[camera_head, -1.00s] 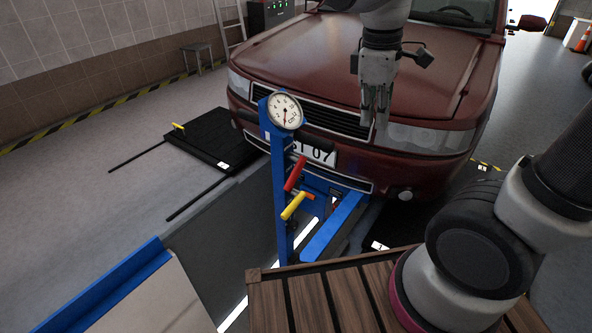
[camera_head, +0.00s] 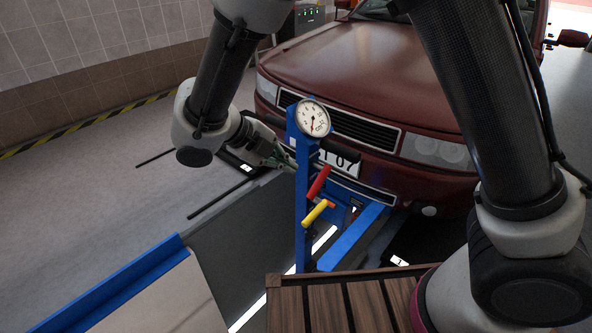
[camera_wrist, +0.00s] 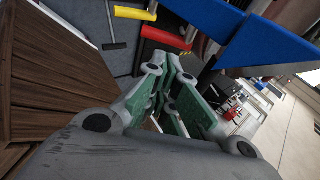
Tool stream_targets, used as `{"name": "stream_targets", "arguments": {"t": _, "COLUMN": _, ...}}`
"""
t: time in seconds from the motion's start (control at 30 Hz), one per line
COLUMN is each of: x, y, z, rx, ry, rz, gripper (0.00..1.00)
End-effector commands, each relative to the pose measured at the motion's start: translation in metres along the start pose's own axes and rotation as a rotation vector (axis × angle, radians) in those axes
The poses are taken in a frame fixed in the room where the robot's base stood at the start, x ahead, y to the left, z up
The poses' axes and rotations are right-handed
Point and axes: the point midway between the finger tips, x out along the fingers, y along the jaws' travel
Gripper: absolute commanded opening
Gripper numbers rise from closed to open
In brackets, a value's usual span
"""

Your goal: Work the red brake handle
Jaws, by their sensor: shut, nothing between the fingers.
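The red brake handle (camera_head: 319,182) slants up and to the right beside the blue jack post (camera_head: 303,215). It also shows in the wrist view (camera_wrist: 165,38), just beyond my fingertips. My gripper (camera_head: 291,163) is at the left side of the post, near the height of the handle's upper end. In the wrist view its green-sided fingers (camera_wrist: 172,62) are together and hold nothing. A small gap seems to lie between tips and handle, but I cannot tell the depth. A yellow handle (camera_head: 318,213) sits below the red one.
A round gauge (camera_head: 313,118) tops the post, above my gripper. The dark red car (camera_head: 390,80) stands close behind. A blue jack beam (camera_head: 352,237) runs beside a pit. A wooden slatted surface (camera_head: 345,305) lies in front. The floor at left is open.

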Motion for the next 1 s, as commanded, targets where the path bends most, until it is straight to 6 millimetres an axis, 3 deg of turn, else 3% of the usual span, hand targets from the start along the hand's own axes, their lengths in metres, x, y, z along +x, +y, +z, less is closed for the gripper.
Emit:
{"name": "stream_targets", "arguments": {"t": 0.5, "x": 0.104, "y": -0.001, "z": -0.002, "rx": 0.003, "ry": 0.006, "rz": 0.001, "gripper": 0.0}}
{"name": "stream_targets", "arguments": {"t": 0.7, "x": 0.123, "y": 0.0, "z": -0.001, "rx": 0.003, "ry": 0.003, "rz": 0.002, "gripper": 0.0}}
{"name": "stream_targets", "arguments": {"t": 1.0, "x": 0.127, "y": 0.0, "z": -0.001, "rx": 0.004, "ry": 0.001, "rz": 0.002, "gripper": 0.0}}
